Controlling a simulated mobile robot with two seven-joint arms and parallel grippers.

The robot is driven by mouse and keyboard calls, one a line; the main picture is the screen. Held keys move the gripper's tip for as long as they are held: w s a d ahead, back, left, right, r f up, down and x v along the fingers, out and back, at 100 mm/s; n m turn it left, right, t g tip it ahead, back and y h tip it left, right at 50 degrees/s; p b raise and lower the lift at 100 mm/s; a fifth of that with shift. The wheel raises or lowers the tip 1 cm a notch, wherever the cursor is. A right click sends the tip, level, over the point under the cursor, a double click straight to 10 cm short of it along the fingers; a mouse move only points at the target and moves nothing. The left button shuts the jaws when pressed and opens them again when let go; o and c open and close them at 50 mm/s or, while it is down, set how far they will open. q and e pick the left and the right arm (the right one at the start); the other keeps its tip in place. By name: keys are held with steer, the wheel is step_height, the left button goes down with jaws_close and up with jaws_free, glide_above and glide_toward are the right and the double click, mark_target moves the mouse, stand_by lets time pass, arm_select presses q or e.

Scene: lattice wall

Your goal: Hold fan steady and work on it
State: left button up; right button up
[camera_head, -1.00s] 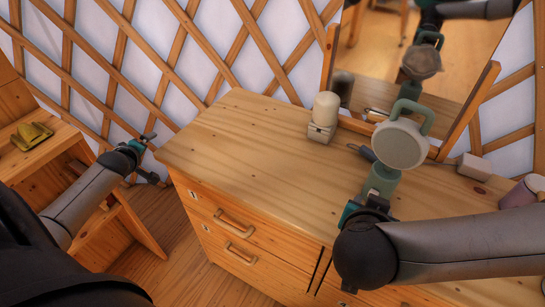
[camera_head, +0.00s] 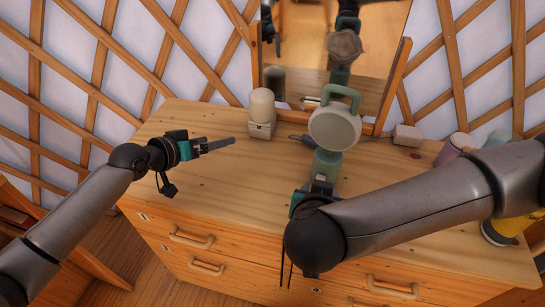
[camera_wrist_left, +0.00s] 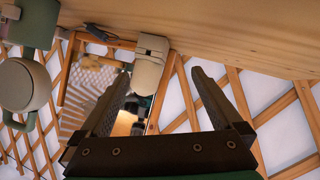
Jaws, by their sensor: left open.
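The fan (camera_head: 334,127) has a round cream head, a green loop handle on top and a green lower body. It is upright over the dresser top, right of the middle. My right gripper (camera_head: 320,187) is at its lower body and appears closed on it; the fingertips are mostly hidden. My left gripper (camera_head: 218,146) is open and empty above the left part of the dresser top, left of the fan and apart from it. In the left wrist view the fan (camera_wrist_left: 22,85) is at the left edge, outside the open fingers of the left gripper (camera_wrist_left: 160,76).
A cream canister on a boxy base (camera_head: 262,110) stands near the mirror (camera_head: 385,45). A dark slim item lies behind the fan. The dresser top (camera_head: 230,185) is largely clear at left.

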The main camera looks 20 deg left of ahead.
mark_target(327, 157)
arm_select(q)
steer(key=s+d+r+m+g+h, duration=0.25)
steer(key=d+m, duration=0.25)
steer(key=d, duration=0.4)
steer(key=s+d+r+m+g+h, duration=0.1)
steer(key=s+d+r+m+h, duration=0.15)
steer(key=d+m+h, duration=0.4)
steer(key=w+d+f+y, duration=0.1)
steer(key=w+d+f, duration=0.1)
steer(key=d, duration=0.2)
steer(key=w+d+f+y, duration=0.1)
steer(key=w+d+f, duration=0.1)
steer(key=w+d, duration=0.1)
steer(key=w+d+f+n, duration=0.1)
steer(key=w+d+f, duration=0.1)
steer(key=d, duration=0.3)
steer(key=shift+w+f+y, duration=0.25)
steer(key=shift+w+y, duration=0.15)
steer(key=shift+w, duration=0.35)
steer(key=shift+t, duration=0.25)
steer(key=shift+c, duration=0.4)
steer(key=c, duration=1.3)
steer(key=o, duration=1)
steer(key=c, duration=0.8)
steer(key=shift+o, duration=0.2)
